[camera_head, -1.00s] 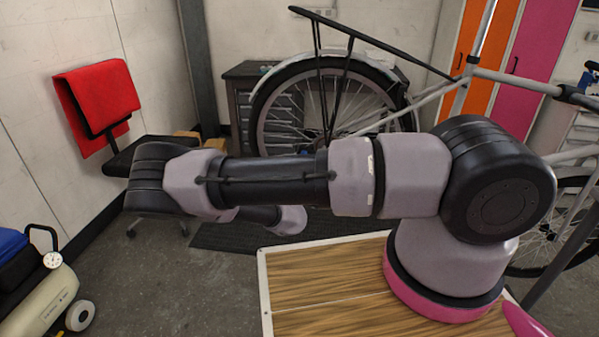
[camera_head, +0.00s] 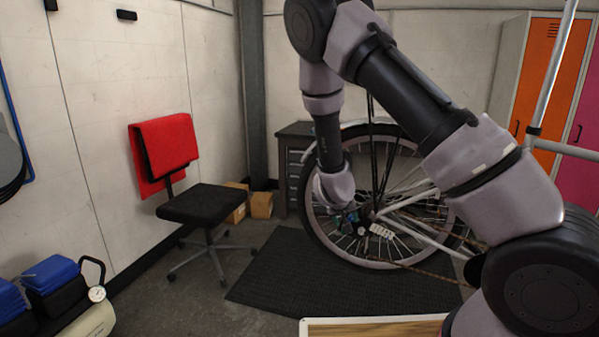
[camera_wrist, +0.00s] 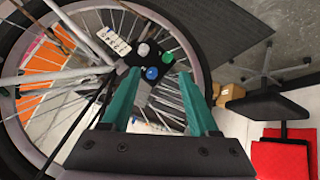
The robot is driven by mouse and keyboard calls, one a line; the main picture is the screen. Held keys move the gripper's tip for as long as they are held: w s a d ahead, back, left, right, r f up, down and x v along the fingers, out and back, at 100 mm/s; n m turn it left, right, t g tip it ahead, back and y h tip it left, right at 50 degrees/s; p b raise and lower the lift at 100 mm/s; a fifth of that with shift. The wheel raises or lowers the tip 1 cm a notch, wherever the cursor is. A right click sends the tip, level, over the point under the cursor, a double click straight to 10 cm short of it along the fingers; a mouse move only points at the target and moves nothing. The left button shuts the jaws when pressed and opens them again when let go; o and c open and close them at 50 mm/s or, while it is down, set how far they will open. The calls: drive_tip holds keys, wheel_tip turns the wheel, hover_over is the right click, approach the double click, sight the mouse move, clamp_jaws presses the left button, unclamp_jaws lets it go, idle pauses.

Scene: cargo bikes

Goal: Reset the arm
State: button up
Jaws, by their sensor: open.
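My arm is raised and bent in the head view, with its forearm hanging down in front of the bike's rear wheel (camera_head: 318,228). My gripper (camera_wrist: 158,82) shows in the wrist view as two teal fingers, apart, with nothing held between them. In the head view the gripper (camera_head: 350,217) is small and partly hidden by the wrist. A black box with white, green and blue round buttons (camera_wrist: 150,60) is beyond the fingertips in the wrist view, near the wheel's middle. I cannot tell its distance from the fingers.
A black chair with a red cloth (camera_head: 165,150) stands left of the wheel. Cardboard boxes (camera_head: 260,204) and a dark drawer cabinet (camera_head: 292,150) are behind. A black mat (camera_head: 300,285) lies below. A compressor (camera_head: 85,322) is at lower left. Orange and pink lockers (camera_head: 555,75) stand at right.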

drive_tip(key=s+d+r+m+y, duration=0.1)
drive_tip(key=s+r+y, duration=0.15)
drive_tip(key=r, duration=0.65)
drive_tip(key=s+d+r+m+g+y, duration=0.15)
drive_tip(key=s+r, duration=0.25)
drive_tip(key=r, duration=0.5)
drive_tip(key=s+d+r+m+y, duration=0.1)
drive_tip(key=s+r+y, duration=0.15)
drive_tip(key=r, duration=0.65)
drive_tip(key=s+d+r, duration=0.2)
drive_tip(key=s+r, duration=0.1)
drive_tip(key=s, duration=0.3)
drive_tip(key=s+d+r+t+h, duration=0.1)
drive_tip(key=s+d+r, duration=0.1)
drive_tip(key=s+r, duration=0.2)
drive_tip(key=s+d+r, duration=0.2)
drive_tip(key=s+r, duration=0.2)
drive_tip(key=s, duration=0.5)
drive_tip(key=shift+d+m, duration=0.3)
drive_tip(key=shift+m, duration=0.05)
drive_tip(key=shift+r, duration=0.1)
